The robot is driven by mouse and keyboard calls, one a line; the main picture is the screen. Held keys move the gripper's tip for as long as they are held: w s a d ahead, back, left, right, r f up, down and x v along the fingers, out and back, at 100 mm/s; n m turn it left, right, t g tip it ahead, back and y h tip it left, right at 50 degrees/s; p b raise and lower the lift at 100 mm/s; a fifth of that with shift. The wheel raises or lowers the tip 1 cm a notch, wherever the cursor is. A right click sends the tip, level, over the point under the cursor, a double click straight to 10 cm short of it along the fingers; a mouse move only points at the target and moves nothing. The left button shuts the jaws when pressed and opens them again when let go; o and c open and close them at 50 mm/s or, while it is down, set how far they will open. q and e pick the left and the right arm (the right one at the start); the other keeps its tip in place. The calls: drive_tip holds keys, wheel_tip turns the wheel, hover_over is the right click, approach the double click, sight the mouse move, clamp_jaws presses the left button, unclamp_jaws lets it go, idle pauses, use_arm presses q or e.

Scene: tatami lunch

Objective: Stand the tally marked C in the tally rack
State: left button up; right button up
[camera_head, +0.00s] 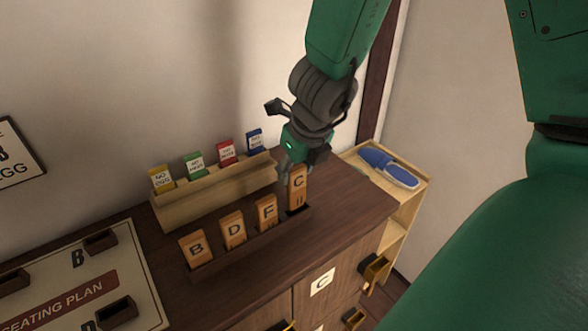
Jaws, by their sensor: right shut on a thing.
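The wooden tally marked C (298,184) is upright at the right end of the dark tally rack (250,250). My right gripper (290,170) is shut on its upper part. It stands higher than the neighbouring tallies, over a dark slot; I cannot tell whether its lower end is inside the slot. Tallies marked B (196,250), D (232,230) and F (267,212) stand in the rack to its left. My left gripper is not in view.
Behind the rack, a pale wooden holder (215,197) carries several coloured cards. A seating plan board (120,250) lies at left. A shelf with blue slippers (390,167) stands at right. Below is a drawer labelled C (322,281).

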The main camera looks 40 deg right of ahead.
sight(296, 183)
drive_tip(key=shift+d+f, duration=0.15)
drive_tip(key=shift+f, duration=0.15)
idle(0.4)
drive_tip(key=shift+f+b, duration=0.65)
drive_tip(key=shift+b, duration=0.2)
drive_tip(key=shift+f, duration=0.2)
idle(0.3)
drive_tip(key=shift+f+b, duration=0.4)
drive_tip(key=shift+b, duration=0.1)
drive_tip(key=shift+f, duration=0.2)
